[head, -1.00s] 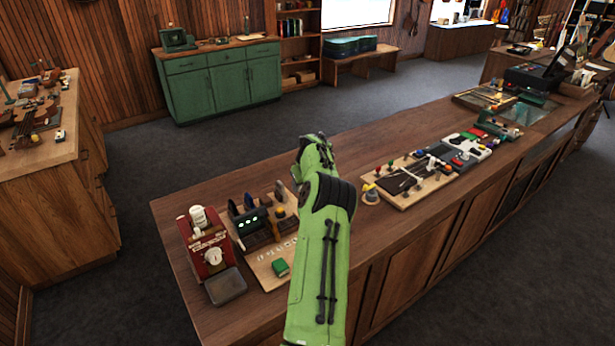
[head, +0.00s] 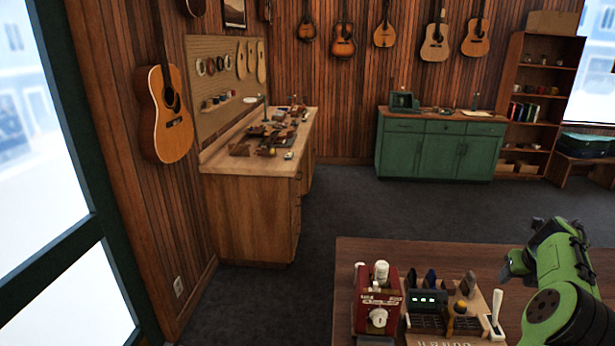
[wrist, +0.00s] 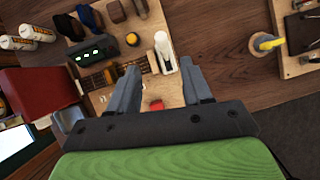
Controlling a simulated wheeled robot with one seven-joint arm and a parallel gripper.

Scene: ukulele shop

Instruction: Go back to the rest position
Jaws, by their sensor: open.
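My green arm (head: 560,275) shows at the lower right of the head view, over the wooden counter. In the wrist view, my gripper (wrist: 160,82) has its two grey fingers spread apart, with nothing held between them. The fingers point down at a wooden board (wrist: 183,95) on the counter. A small red piece (wrist: 157,105) shows between the fingers. I cannot tell how high the fingers are above the board.
On the counter (head: 400,252), a red machine (head: 377,305) stands left of a dark device with green lights (head: 428,302). A workbench (head: 250,210) and green cabinet (head: 440,150) stand beyond open floor (head: 345,215).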

